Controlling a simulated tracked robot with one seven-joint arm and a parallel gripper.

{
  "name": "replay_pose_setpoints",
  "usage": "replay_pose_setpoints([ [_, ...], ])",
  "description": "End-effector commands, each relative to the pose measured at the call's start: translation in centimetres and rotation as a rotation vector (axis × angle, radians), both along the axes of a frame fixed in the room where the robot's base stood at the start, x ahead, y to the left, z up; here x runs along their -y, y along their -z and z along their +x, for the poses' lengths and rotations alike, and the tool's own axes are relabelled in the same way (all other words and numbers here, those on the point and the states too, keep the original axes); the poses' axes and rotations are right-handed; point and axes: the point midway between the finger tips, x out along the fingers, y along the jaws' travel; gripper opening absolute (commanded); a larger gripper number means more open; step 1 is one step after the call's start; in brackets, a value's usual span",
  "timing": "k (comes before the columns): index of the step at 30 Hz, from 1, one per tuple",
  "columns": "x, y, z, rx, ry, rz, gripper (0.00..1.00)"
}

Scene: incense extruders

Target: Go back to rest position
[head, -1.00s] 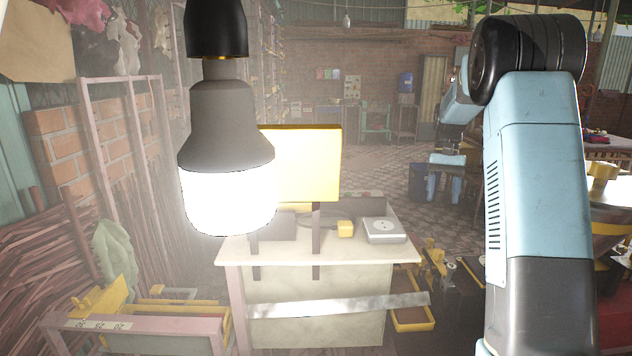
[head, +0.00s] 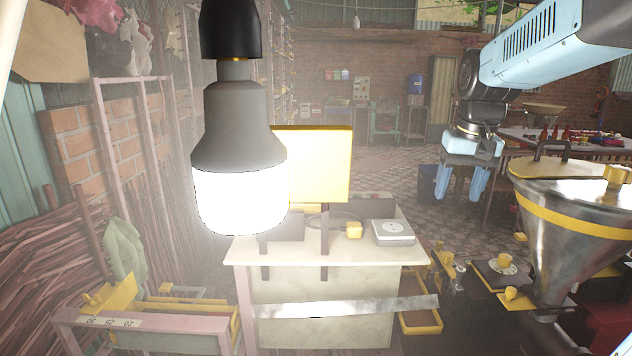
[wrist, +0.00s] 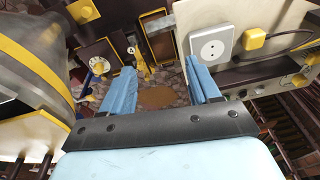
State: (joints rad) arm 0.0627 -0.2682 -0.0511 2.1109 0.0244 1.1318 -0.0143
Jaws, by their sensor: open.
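My gripper (head: 460,183) hangs in the air at the right of the head view, its two light-blue fingers pointing down and apart. In the wrist view the fingers (wrist: 158,85) are spread with nothing between them, above the floor. My gripper is empty and touches nothing that I can see. My blue arm reaches in from the upper right of the head view.
A steel hopper (head: 570,235) with a yellow band stands close at the right. A pale workbench (head: 320,290) with a white socket box (head: 393,232) is in the middle. A lit bulb (head: 240,200) hangs in front. A laden table (head: 575,145) stands behind the hopper.

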Motion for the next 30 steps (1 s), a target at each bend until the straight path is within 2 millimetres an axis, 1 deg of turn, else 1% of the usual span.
replay_pose_setpoints([
  [1, -0.5, -0.1, -1.4, 0.027, -0.009, -0.004, 0.61],
  [5, -1.5, 0.0, -4.4, 0.087, -0.029, -0.013, 0.61],
  [9, -2.3, 0.6, -7.5, 0.154, -0.048, -0.023, 0.61],
  [15, -3.4, 1.9, -11.6, 0.245, -0.075, -0.039, 0.61],
  [18, -3.7, 2.6, -13.1, 0.281, -0.086, -0.045, 0.61],
  [21, -3.9, 3.1, -14.1, 0.304, -0.093, -0.048, 0.61],
  [24, -4.1, 3.4, -14.6, 0.32, -0.097, -0.051, 0.61],
  [30, -4.1, 3.6, -14.8, 0.323, -0.098, -0.051, 0.61],
])
